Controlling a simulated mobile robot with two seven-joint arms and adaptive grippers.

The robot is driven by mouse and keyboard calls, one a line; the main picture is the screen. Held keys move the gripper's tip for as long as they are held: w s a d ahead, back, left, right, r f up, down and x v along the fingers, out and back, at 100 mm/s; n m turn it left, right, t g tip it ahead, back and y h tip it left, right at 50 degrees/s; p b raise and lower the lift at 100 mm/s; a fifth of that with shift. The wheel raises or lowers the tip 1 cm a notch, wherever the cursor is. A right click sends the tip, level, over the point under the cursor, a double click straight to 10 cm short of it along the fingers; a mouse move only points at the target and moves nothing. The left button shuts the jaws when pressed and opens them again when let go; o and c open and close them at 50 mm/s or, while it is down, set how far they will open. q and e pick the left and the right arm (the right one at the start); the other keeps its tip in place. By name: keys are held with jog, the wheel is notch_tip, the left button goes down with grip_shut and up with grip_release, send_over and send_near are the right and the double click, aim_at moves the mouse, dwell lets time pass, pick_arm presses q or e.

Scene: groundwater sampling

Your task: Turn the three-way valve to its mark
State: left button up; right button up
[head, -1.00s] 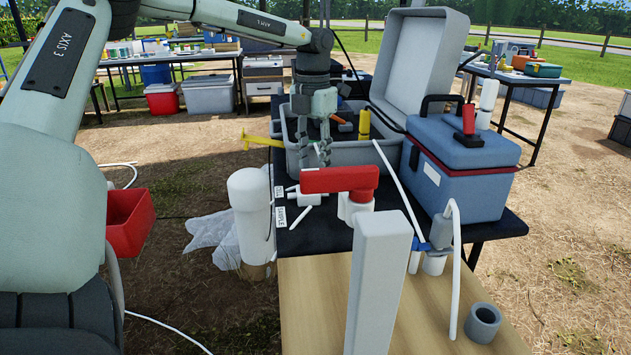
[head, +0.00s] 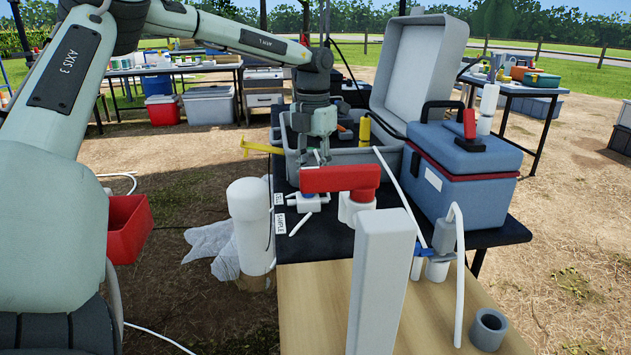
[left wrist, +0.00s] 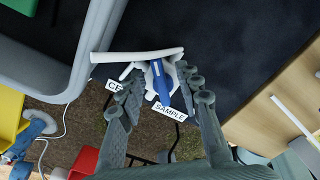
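The three-way valve (left wrist: 147,68) is a white body with tube-like arms and a blue handle (left wrist: 160,84), on a dark mat. The handle points toward the white SAMPLE label (left wrist: 168,112). A second label (left wrist: 114,86) is partly hidden by a finger. My left gripper (left wrist: 160,92) is open, with a finger on each side of the handle and visible gaps between. In the head view, the valve (head: 308,202) sits below my left gripper (head: 315,160), whose fingertips are partly hidden behind a red lever. My right gripper is not in view.
The red lever (head: 340,179) on a white fitting stands close in front of the valve. A grey crate (head: 350,157) is behind it, a blue cooler (head: 460,175) to the right. A tall grey post (head: 380,280) rises in the foreground.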

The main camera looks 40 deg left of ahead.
pick_arm(q)
grip_shut()
jog(key=shift+a+f+n+b, duration=0.15)
jog(key=shift+n+b, duration=0.35)
jog(key=shift+n, duration=0.4)
jog(key=shift+s+a+n+b, duration=0.15)
jog(key=shift+n+b, duration=0.2)
jog(key=shift+n, duration=0.55)
jog(key=shift+a+n, duration=0.15)
jog(key=shift+n, duration=0.95)
jog(key=shift+s+a+n+b, duration=0.15)
jog(key=shift+n+b, duration=0.4)
jog(key=shift+n, duration=0.55)
jog(key=shift+a+n, duration=0.1)
jog(key=shift+n, duration=0.6)
grip_release()
